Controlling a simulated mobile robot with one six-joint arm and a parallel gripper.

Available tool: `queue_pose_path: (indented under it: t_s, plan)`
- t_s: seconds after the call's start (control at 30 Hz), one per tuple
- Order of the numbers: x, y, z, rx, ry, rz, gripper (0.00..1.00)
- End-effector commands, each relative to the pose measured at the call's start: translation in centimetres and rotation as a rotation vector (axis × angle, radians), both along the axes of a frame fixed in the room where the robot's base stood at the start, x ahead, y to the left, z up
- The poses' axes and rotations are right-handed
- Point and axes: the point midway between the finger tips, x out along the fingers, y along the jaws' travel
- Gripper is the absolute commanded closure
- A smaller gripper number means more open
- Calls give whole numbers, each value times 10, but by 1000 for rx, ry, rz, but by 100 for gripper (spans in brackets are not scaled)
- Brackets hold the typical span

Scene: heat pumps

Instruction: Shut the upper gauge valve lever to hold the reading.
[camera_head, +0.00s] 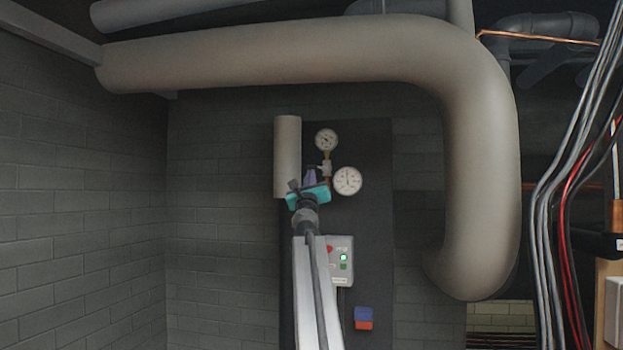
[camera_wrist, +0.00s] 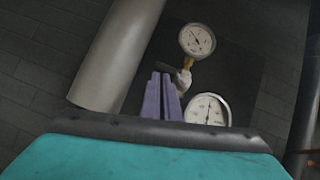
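The upper gauge (camera_head: 326,140) is a round white dial on a brass stem on the dark panel; it also shows in the wrist view (camera_wrist: 197,40). Below it is a pale valve body (camera_wrist: 183,79). A dark bar, seemingly the lever (camera_wrist: 165,66), extends left from the valve, just beyond my fingertips in the wrist view. My gripper (camera_wrist: 160,75) has two purple fingers close together, pointing up towards the valve. Whether they touch each other or the lever cannot be told. In the head view my gripper (camera_head: 311,172) is just left of the valve.
A second gauge (camera_head: 348,181) sits lower right of the valve. A thick vertical pipe (camera_head: 287,155) stands close on the left. A large bent pipe (camera_head: 485,160) and cables (camera_head: 562,170) are at right.

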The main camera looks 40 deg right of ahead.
Motion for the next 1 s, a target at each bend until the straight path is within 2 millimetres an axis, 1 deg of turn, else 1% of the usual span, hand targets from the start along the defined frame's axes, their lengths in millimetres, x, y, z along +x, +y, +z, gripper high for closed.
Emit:
queue_pose_path:
  t_s: [0.03,0.17,0.27,0.6,0.67,1.0]
  plan:
    - [4,5,18,-17,0,10,100]
    - [3,6,11,-15,0,10,100]
    - [2,8,2,-14,-1,10,100]
    - [-6,10,-40,-2,-2,4,100]
    - [-11,16,-42,-2,-3,3,100]
    - [-28,41,-64,-1,-3,2,100]
